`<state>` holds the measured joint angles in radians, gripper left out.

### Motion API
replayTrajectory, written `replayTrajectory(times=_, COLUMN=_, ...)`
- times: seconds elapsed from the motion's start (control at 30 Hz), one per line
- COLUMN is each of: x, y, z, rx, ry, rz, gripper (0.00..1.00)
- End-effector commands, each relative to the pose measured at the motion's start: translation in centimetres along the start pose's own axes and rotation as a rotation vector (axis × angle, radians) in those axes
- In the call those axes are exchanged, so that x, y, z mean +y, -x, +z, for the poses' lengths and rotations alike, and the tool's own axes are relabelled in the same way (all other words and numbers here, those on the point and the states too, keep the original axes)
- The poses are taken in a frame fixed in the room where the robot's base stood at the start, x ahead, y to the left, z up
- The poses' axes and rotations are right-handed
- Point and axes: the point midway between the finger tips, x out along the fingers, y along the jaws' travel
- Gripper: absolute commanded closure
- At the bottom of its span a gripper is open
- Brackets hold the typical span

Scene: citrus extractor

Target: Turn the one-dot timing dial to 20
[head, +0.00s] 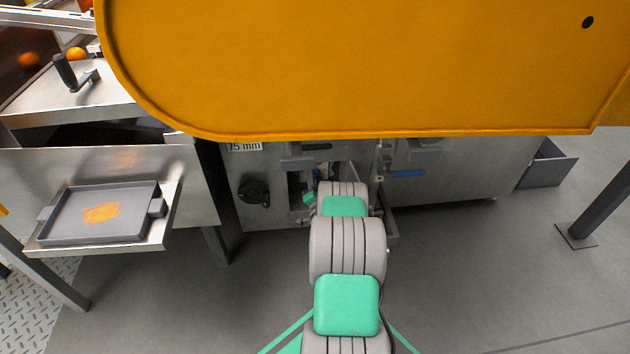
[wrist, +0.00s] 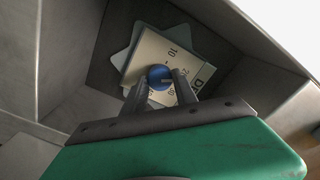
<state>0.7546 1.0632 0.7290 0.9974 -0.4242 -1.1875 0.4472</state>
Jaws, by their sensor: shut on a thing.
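A small blue dial (wrist: 158,75) sits on a pale square scale plate (wrist: 148,52) in the wrist view. The plate shows a 10 near its top, a number at the right that is partly covered, what looks like 30 lower down, and a large D at its right edge. My gripper (wrist: 161,83) is shut on the blue dial, with one dark finger on each side. The fingers hide part of the scale. I cannot make out any dots, or clearly which number the dial points to. In the head view my own arm hides the dial.
The dial sits in a recess with grey metal walls (wrist: 68,60) close around my gripper. In the head view a big orange panel (head: 350,70) hangs over the machine front. A black knob (head: 253,193) is left of my arm. A grey tray (head: 60,226) stands at left.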

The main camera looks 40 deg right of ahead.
Motion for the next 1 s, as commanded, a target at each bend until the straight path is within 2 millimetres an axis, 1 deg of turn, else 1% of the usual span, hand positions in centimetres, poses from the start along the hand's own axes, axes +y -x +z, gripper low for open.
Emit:
replayTrajectory(times=0.4, x=0.05, y=-0.02, z=-0.17, rx=0.003, ry=-0.006, rz=0.000, gripper=1.00)
replayTrajectory(times=0.43, x=0.05, y=-0.02, z=-0.17, rx=0.003, ry=-0.006, rz=0.000, gripper=0.65)
replayTrajectory(times=0.7, x=-0.05, y=-0.01, z=0.00, rx=0.001, ry=-0.006, rz=-0.001, gripper=0.44)
replayTrajectory(times=0.9, x=-0.08, y=0.01, z=0.06, rx=-0.001, ry=-0.006, rz=-0.001, gripper=0.44)
replayTrajectory(times=1.0, x=-0.25, y=0.35, z=0.13, rx=-0.001, ry=-0.007, rz=-0.001, gripper=0.44)
